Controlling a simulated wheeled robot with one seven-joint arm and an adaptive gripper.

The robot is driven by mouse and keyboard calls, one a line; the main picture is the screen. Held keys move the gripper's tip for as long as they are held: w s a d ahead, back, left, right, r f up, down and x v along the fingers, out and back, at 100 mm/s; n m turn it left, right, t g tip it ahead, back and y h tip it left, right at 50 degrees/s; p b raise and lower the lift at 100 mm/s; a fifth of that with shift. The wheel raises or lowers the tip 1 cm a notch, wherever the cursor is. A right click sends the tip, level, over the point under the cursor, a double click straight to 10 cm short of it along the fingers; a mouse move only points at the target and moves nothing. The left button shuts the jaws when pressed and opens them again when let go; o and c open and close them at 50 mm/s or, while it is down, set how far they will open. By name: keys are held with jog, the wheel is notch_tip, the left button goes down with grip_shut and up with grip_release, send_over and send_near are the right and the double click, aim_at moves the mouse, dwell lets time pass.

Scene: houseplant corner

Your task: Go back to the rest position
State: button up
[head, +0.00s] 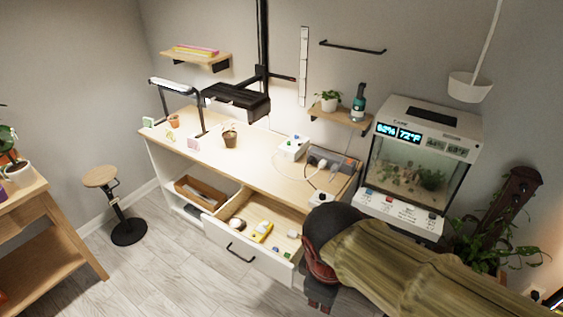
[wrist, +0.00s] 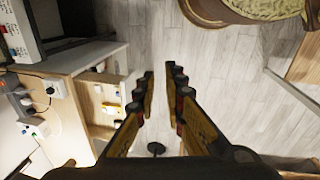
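My gripper (wrist: 162,74) shows in the wrist view with its two fingers apart and nothing between them. It hangs over bare wooden floor, to the right of the workbench. In the head view my arm fills the lower right and hides the floor and the right end of the open drawer (head: 233,252). The wooden workbench (head: 185,150) stands along the wall, and its edge also shows at the left of the wrist view (wrist: 85,58).
The drawer sticks out, holding a yellow item (head: 262,231) and several small things. A terrarium (head: 415,170) stands right of the bench. A stool (head: 101,177) and a wooden plant stand (head: 50,235) are at left. Open floor lies between the stand and drawer.

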jog(key=s+d+f+m+g+b, duration=0.2)
jog(key=s+d+f+m+b, duration=0.15)
jog(key=s+d+f, duration=0.45)
jog(key=w+d+r+m+t+b, duration=0.1)
jog(key=w+r+m+t, duration=0.5)
jog(key=w+r+m, duration=0.1)
jog(key=shift+d+r+m+y, duration=0.15)
jog(key=shift+r+m+y, duration=0.25)
jog(key=shift+r+m, duration=0.5)
